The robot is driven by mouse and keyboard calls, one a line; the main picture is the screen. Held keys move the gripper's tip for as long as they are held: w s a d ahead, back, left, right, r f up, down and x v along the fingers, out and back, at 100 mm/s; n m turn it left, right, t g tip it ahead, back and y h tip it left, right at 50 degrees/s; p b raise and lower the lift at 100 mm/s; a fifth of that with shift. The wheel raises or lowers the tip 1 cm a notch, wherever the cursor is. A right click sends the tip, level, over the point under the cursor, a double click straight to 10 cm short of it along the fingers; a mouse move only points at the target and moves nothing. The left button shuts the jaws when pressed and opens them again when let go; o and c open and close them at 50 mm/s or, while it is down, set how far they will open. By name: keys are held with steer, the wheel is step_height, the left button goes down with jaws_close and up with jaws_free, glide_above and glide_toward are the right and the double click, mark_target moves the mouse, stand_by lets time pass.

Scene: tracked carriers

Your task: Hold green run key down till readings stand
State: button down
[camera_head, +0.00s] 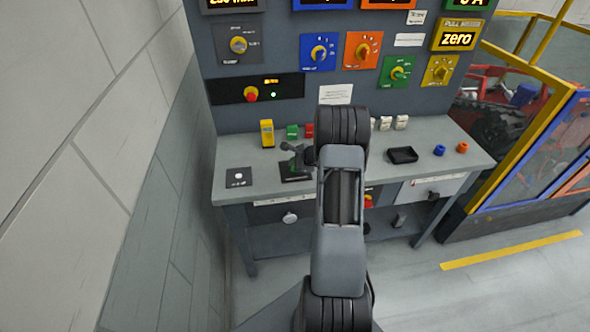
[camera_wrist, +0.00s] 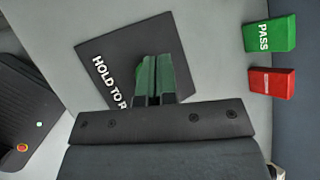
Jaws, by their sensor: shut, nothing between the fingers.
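A dark plate (camera_wrist: 115,48) with white lettering starting "HOLD TO R" lies on the bench in the wrist view. It also shows in the head view (camera_head: 296,179), partly behind my gripper. My gripper (camera_wrist: 155,75) is shut and empty, with its fingertips over the plate. Green shows at the fingertips, where the run key seems to be mostly covered. I cannot tell whether the fingertips touch the key or whether it is pressed. In the head view my gripper (camera_head: 294,153) is low over the bench. The yellow "zero" display (camera_head: 458,39) is lit at the upper right.
A green PASS block (camera_wrist: 269,36) and a red block (camera_wrist: 271,83) stand beside the plate. A yellow block (camera_head: 267,133) stands at the back left of the bench. A black tray (camera_head: 403,155) and blue and orange pieces are to the right. The instrument panel rises behind.

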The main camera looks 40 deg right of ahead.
steer(key=shift+f+b, duration=0.2)
steer(key=shift+b, duration=0.1)
stand_by(0.4)
steer(key=shift+f+b, duration=0.3)
steer(key=shift+b, duration=0.15)
steer(key=shift+f+b, duration=0.45)
steer(key=shift+b, duration=0.15)
stand_by(0.8)
steer(key=shift+r, duration=0.2)
stand_by(3.4)
steer(key=shift+r+p, duration=0.45)
steer(key=shift+r, duration=0.3)
steer(key=shift+r, duration=0.1)
steer(key=shift+r+p, duration=1.6)
steer(key=shift+r, duration=0.8)
